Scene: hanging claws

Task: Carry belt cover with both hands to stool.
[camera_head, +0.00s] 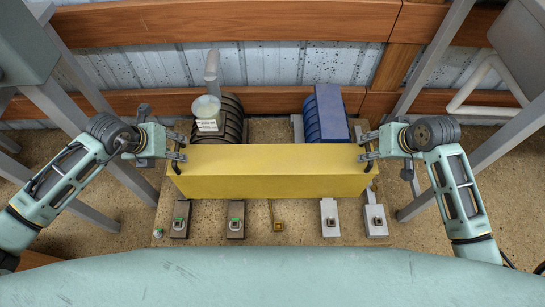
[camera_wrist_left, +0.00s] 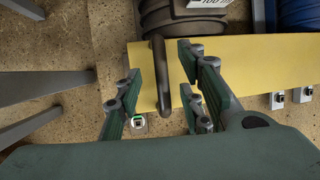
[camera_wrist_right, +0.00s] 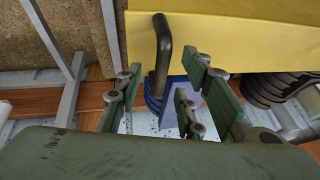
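The belt cover (camera_head: 270,172) is a long yellow box-like piece, lying crosswise in front of two motors in the head view. It has a dark bar handle at each end. My left gripper (camera_head: 178,152) is at its left end. In the left wrist view, the open fingers stand on either side of the left handle (camera_wrist_left: 160,75) with gaps visible. My right gripper (camera_head: 367,147) is at its right end. In the right wrist view, its open fingers stand on either side of the right handle (camera_wrist_right: 161,50), also with gaps. I cannot identify a stool.
A dark motor (camera_head: 233,118) and a blue motor (camera_head: 327,112) sit behind the cover. Grey metal legs (camera_head: 92,140) flank both sides. Wooden beams (camera_head: 225,24) and a corrugated wall close the back.

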